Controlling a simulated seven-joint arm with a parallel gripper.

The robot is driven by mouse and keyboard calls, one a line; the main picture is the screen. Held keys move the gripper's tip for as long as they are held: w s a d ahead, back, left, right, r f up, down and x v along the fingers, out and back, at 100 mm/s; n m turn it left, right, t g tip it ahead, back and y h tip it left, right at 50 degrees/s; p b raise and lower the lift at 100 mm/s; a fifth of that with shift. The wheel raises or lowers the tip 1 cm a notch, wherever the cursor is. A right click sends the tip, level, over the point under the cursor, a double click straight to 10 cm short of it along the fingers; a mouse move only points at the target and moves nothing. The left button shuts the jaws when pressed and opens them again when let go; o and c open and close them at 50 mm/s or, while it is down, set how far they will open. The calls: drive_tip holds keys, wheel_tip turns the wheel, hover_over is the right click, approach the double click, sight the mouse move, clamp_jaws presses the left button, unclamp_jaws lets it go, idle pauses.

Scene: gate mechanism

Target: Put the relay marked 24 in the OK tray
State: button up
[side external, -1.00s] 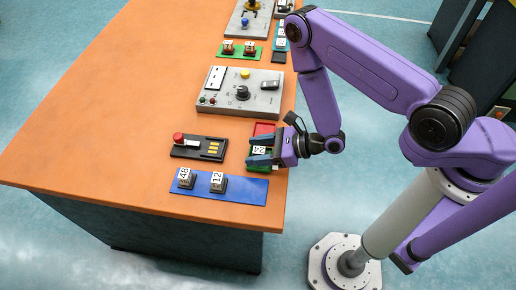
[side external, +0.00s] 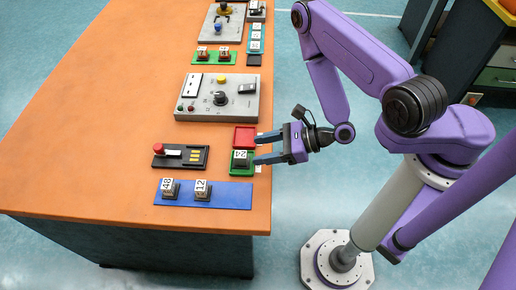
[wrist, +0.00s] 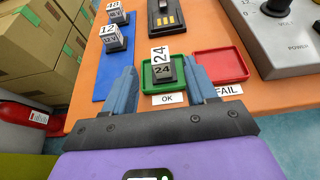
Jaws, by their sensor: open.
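The relay marked 24 (side external: 240,158) sits in the green OK tray (side external: 236,173) near the table's right edge. In the wrist view the relay (wrist: 163,70) stands upright inside the tray (wrist: 148,87), above the label reading OK. My gripper (side external: 262,148) is open and empty, to the right of the tray, with its fingertips close to the tray's right side. In the wrist view its two blue fingers (wrist: 162,88) are spread on either side of the tray, with a gap to the relay.
The red FAIL tray (side external: 245,135) is just behind the green one. A blue mat (side external: 228,197) holds relays marked 48 (side external: 168,191) and 12 (side external: 202,193). A black block with a red knob (side external: 170,149) lies left of the trays. A grey control panel (side external: 200,106) stands farther back.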

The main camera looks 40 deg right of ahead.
drive_tip(key=shift+s+d+r, duration=0.1)
drive_tip(key=shift+s+d, duration=0.05)
drive_tip(key=s+a+r+n+g+y, duration=0.2)
drive_tip(key=a+r+n+g+y, duration=0.15)
drive_tip(key=r+n+g, duration=0.25)
drive_tip(key=s+a+r+n+g+y, duration=0.2)
drive_tip(key=a+r+n+g+y, duration=0.15)
drive_tip(key=r+n+g, duration=0.3)
drive_tip(key=s+d+r+n+g+h, duration=0.3)
drive_tip(key=s+n+g, duration=0.2)
drive_tip(key=n, duration=0.1)
drive_tip(key=s+d+r+n+t+h, duration=0.2)
drive_tip(key=d+n+h, duration=0.2)
drive_tip(key=d+n, duration=0.2)
drive_tip(key=s+d+r+n+t+h, duration=0.1)
drive_tip(key=s+d+n+t+h, duration=0.1)
drive_tip(key=d+n, duration=0.4)
drive_tip(key=s+d+r+n+t+h, duration=0.2)
drive_tip(key=d+n+t+h, duration=0.2)
drive_tip(key=n, duration=0.5)
drive_tip(key=d+h, duration=0.2)
drive_tip(key=h, duration=0.1)
drive_tip(key=shift+s+d+r, duration=0.3)
drive_tip(key=shift+d+r, duration=0.05)
